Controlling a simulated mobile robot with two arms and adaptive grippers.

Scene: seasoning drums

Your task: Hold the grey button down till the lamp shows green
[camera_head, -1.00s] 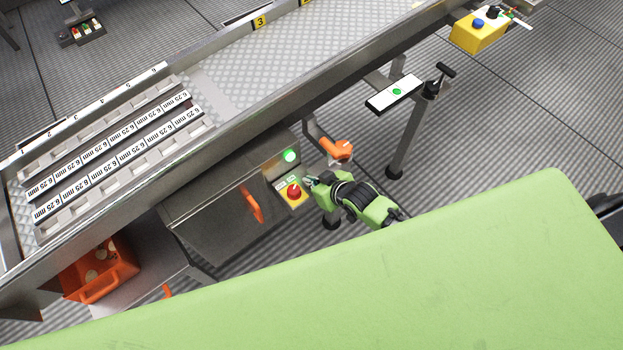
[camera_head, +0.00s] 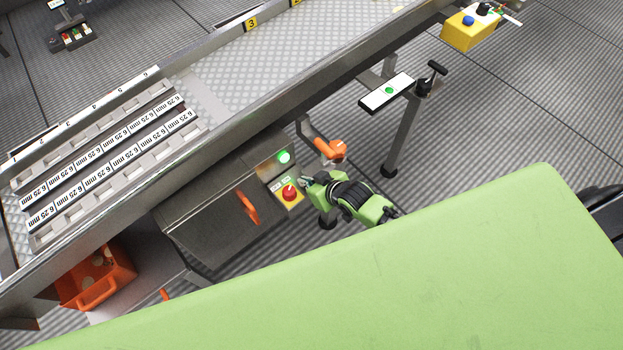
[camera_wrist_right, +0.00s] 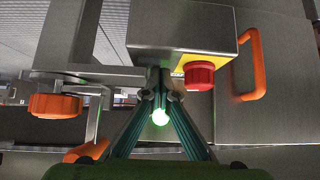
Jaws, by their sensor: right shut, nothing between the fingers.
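The lamp (camera_head: 284,157) on the metal control box glows green. In the right wrist view, a bright green light (camera_wrist_right: 160,117) shows through the gap between my fingers. My right gripper (camera_head: 306,183) is shut and empty, with its tips at the box face beside the red button (camera_head: 290,193) on its yellow plate. In the wrist view the closed fingertips (camera_wrist_right: 160,74) are left of the red button (camera_wrist_right: 199,75). I cannot make out the grey button; the fingertips may hide it, and contact cannot be told. My left gripper is not in view.
An orange handle (camera_head: 248,207) is on the cabinet front, left of the red button. An orange knob (camera_head: 331,150) stands close behind my right gripper. The long metal conveyor (camera_head: 240,90) runs above. An orange bin (camera_head: 97,278) is at lower left.

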